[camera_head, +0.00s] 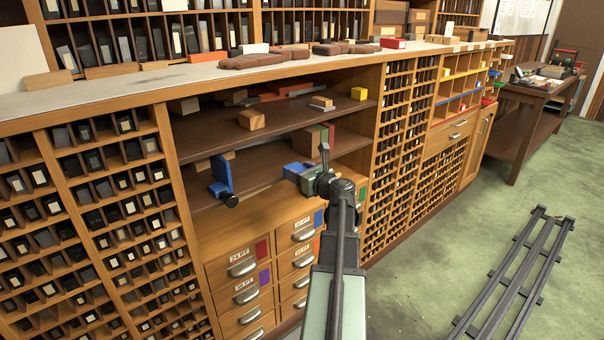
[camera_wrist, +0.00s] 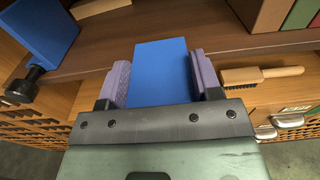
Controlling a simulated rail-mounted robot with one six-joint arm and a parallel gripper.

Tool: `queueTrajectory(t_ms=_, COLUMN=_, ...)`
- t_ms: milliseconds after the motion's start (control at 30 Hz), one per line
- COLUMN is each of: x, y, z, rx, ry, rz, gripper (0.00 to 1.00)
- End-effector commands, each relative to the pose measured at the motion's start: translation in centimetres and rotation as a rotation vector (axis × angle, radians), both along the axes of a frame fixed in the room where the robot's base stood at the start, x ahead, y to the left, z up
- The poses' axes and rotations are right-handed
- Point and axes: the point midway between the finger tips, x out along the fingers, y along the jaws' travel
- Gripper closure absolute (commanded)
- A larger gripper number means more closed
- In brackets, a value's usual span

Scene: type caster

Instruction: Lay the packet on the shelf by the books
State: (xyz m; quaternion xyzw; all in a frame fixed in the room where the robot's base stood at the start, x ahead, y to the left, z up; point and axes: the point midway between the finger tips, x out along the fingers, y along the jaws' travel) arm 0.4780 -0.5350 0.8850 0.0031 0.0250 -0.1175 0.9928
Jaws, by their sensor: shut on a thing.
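The blue packet (camera_wrist: 160,70) is between the two purple pads of my gripper (camera_wrist: 160,85) in the wrist view, and the gripper is shut on it. In the head view my gripper (camera_head: 307,180) is at the front of the lower shelf, with the packet's blue side (camera_head: 291,170) partly showing. The packet reaches in over the brown shelf board (camera_wrist: 225,52); I cannot tell whether it touches it. The books, brown (camera_wrist: 262,14), green (camera_wrist: 301,13) and red, stand upright at the right of the shelf, beyond the packet. They also show in the head view (camera_head: 324,134).
A blue upright piece with a black knob (camera_wrist: 22,86) stands left of my gripper. A wooden-handled brush (camera_wrist: 262,75) lies at right near the shelf's front edge. Drawers (camera_head: 240,268) sit below. The shelf board between packet and books looks bare.

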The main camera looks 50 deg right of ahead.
Motion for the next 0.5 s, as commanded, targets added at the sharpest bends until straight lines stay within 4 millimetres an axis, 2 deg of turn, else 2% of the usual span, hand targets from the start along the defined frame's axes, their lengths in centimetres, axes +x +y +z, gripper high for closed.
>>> queueTrajectory(t_ms=500, x=1.2, y=-0.3, z=0.0, rx=0.001, ry=-0.001, rz=-0.001, gripper=0.88)
